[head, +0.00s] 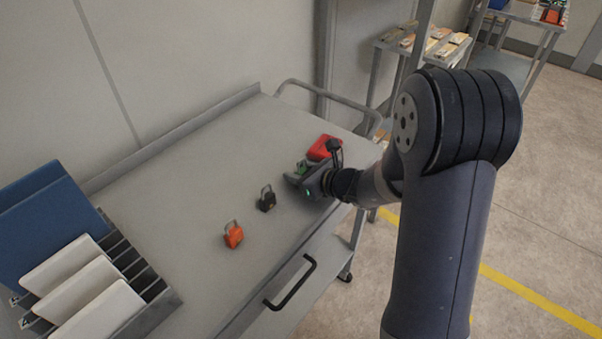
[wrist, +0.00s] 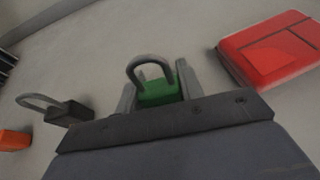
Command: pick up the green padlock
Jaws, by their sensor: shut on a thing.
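The green padlock (wrist: 158,92) has a grey metal shackle. In the wrist view it sits between the two fingers of my gripper (wrist: 155,95), with its lower part hidden behind the gripper body. In the head view only a bit of the green padlock (head: 301,168) shows past my gripper (head: 296,174), at the right end of the cart top. My gripper is shut on the green padlock. I cannot tell whether the padlock touches the cart top.
A black padlock (head: 267,199) and an orange padlock (head: 233,235) stand to the left on the grey cart top (head: 190,190). A red case (head: 322,147) lies close behind my gripper. A rack (head: 165,300) with blue and white boards fills the left end.

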